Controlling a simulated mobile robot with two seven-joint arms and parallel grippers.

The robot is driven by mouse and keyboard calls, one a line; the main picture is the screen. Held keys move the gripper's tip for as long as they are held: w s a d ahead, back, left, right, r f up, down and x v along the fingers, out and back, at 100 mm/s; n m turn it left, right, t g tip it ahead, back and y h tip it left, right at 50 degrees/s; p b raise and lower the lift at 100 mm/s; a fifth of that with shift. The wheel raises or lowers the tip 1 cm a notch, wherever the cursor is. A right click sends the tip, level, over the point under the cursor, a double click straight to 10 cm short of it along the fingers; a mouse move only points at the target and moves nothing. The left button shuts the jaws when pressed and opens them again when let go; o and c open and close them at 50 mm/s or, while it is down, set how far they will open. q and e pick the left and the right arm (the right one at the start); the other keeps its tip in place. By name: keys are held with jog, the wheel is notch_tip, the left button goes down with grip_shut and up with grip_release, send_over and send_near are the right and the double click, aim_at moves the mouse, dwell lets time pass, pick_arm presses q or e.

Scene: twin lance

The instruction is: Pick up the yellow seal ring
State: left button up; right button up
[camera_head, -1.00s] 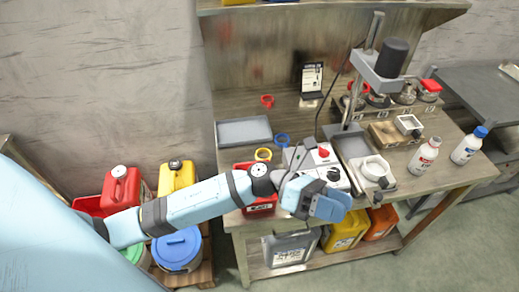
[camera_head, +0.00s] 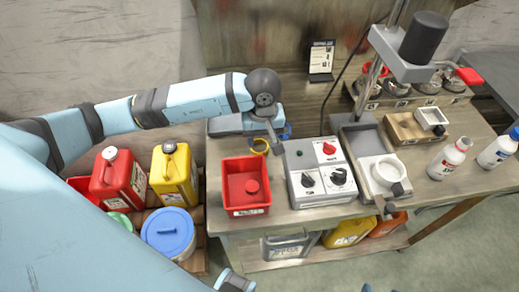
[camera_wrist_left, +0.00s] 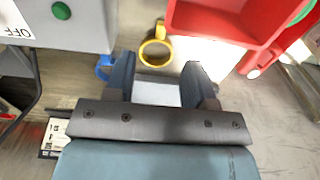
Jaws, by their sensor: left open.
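The yellow seal ring (camera_head: 260,153) lies on the workbench just behind the red bin, partly covered by my gripper in the head view. In the left wrist view the yellow ring (camera_wrist_left: 158,38) lies ahead of the fingertips, a little beyond the gap between them, with a short tab. My left gripper (camera_wrist_left: 159,70) is open and empty, apart from the ring. In the head view the left gripper (camera_head: 272,128) points down over the bench by the ring.
A blue ring (camera_head: 285,132) lies close behind the yellow one. The red bin (camera_head: 246,207) with a red piece inside stands in front, and a control box (camera_head: 320,172) with knobs stands to the right. A press (camera_head: 400,60) stands farther right.

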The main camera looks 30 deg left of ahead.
pick_arm(q)
notch_tip(320, 180, down, 3)
jog(key=shift+r, duration=0.1)
jog(key=shift+a+f+p, duration=0.15)
jog(key=shift+f+p, duration=0.3)
jog(key=shift+f, duration=2.15)
grip_shut()
